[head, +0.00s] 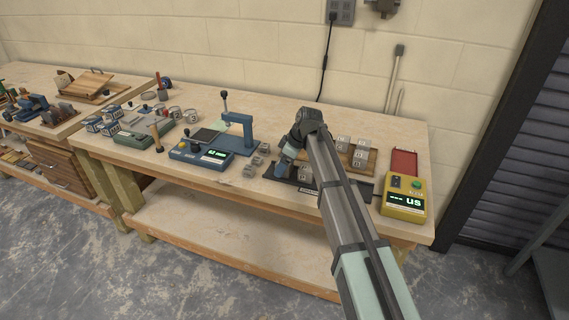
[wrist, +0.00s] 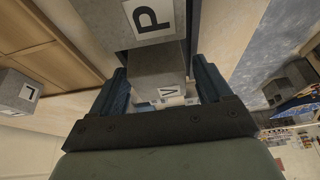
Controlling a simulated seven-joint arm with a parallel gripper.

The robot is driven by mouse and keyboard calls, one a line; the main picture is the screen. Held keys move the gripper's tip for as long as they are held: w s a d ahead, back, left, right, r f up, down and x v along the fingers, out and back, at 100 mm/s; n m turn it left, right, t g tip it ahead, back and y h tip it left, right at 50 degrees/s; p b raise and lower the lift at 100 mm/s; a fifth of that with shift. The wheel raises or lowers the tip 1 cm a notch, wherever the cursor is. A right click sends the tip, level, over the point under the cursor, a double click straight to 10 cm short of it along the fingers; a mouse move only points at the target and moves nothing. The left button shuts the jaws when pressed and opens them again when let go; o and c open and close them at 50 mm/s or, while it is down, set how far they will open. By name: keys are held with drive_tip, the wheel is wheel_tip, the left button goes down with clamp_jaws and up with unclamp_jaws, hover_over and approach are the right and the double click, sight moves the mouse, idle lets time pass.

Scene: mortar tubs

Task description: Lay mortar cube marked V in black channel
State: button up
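The grey cube marked V (wrist: 158,68) sits between the two blue fingers of my gripper (wrist: 162,75) in the wrist view. The fingers lie close against its two sides and look shut on it. A cube marked P (wrist: 150,19) is right beside it, and I cannot tell if they touch. In the head view my gripper (head: 284,166) is low at the left end of the black channel (head: 345,193). A grey cube stands in the channel just right of the fingers (head: 305,173). The V cube is hidden there, so whether it rests on the channel floor is unclear.
Several grey cubes stand on a wooden board (head: 358,145) behind the channel; one marked L (wrist: 18,90) shows in the wrist view. A yellow meter (head: 403,197) and red tray (head: 404,163) are at right. Loose cubes (head: 257,160) and a blue press (head: 238,135) are at left.

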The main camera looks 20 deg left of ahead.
drive_tip(key=shift+o, duration=0.2)
drive_tip(key=shift+r, duration=0.15)
drive_tip(key=v, duration=1.2)
idle(2.0)
